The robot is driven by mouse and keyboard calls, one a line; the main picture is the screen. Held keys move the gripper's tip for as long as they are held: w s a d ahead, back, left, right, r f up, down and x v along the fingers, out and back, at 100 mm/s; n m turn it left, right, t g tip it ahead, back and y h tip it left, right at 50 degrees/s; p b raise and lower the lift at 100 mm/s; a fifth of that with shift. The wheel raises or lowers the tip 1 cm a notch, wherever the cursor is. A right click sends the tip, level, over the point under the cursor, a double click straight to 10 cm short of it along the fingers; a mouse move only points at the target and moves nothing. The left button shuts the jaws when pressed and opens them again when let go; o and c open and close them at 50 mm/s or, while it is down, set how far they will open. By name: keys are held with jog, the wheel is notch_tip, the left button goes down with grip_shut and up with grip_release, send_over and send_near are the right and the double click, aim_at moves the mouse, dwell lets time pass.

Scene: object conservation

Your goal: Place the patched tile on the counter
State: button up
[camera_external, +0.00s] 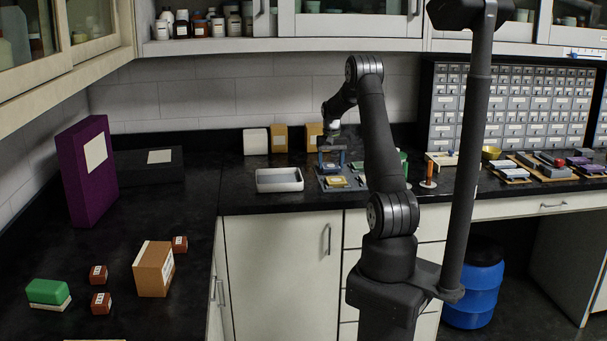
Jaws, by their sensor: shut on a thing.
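My gripper (332,138) is at the back counter, pointing down over a small blue stand-like piece (333,163) on a grey mat (357,184). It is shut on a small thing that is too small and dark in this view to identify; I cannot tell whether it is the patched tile. A yellowish tile-like piece (336,181) lies on the mat in front of the blue piece. The black counter (240,203) runs along the wall and down the left side.
A white tray (279,180) stands left of the mat. Cartons (279,138) stand behind it. An orange cylinder (429,169) and a green object (403,164) are to the right. A purple binder (88,170), boxes (153,269) and a green block (47,291) occupy the left counter.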

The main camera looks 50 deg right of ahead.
aim_at(331, 166)
jog(key=shift+f, duration=0.3)
jog(key=o, duration=1.1)
notch_tip(331, 166, up, 13)
jog(key=shift+f, duration=0.15)
jog(key=shift+f, duration=0.1)
jog(key=shift+f, duration=4.5)
jog(key=shift+f, duration=0.15)
